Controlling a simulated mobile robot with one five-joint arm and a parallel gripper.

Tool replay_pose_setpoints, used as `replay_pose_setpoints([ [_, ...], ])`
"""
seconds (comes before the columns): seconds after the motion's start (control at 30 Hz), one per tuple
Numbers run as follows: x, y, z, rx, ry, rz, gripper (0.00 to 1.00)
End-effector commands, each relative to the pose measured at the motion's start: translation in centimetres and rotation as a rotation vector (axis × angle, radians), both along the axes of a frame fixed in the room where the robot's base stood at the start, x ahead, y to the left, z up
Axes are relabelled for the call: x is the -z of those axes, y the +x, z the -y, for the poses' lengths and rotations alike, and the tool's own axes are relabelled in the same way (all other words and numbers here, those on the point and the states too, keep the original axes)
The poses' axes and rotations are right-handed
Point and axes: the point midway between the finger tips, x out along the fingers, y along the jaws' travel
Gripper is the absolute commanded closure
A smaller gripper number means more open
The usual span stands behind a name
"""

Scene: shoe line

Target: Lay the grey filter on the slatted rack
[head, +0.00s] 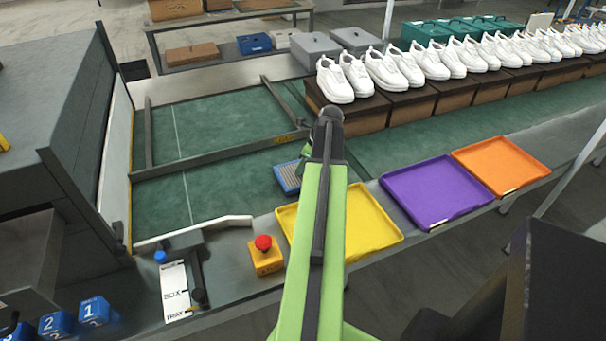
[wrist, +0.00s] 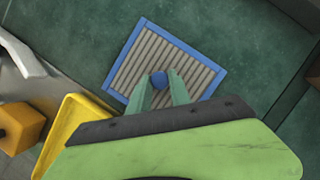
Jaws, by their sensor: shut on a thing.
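The grey filter (wrist: 190,62) is a square panel with grey-brown ribs and a blue frame. It also shows in the head view (head: 287,178), over the green belt and partly hidden behind my arm. In the wrist view my gripper (wrist: 161,82) has its two green fingers closed on a round blue knob (wrist: 159,80) at the middle of the filter. Whether the filter touches the belt or hangs just above it, I cannot tell. In the head view my arm hides most of the gripper. I cannot make out a separate slatted rack in either view.
A yellow tray (head: 375,231), a purple tray (head: 435,190) and an orange tray (head: 501,165) line the near edge. A red-topped stop button (head: 265,256) stands left of the yellow tray. White shoes on boxes (head: 408,106) fill the belt's right. A dark rail (head: 215,157) crosses the belt.

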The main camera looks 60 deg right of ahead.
Motion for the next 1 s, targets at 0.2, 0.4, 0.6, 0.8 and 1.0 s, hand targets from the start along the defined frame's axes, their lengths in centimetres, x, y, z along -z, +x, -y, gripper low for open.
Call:
replay_pose_setpoints([
  [0.2,1.34,-0.05,0.02,0.000,0.000,0.000,1.00],
  [0.4,1.75,-0.07,0.03,0.001,0.000,0.000,1.00],
  [0.6,1.63,-0.10,0.05,0.001,0.000,0.000,0.54],
  [0.8,1.63,-0.12,0.07,0.001,0.000,0.000,0.54],
  [1.0,1.05,-0.13,0.07,0.002,0.001,0.000,0.54],
])
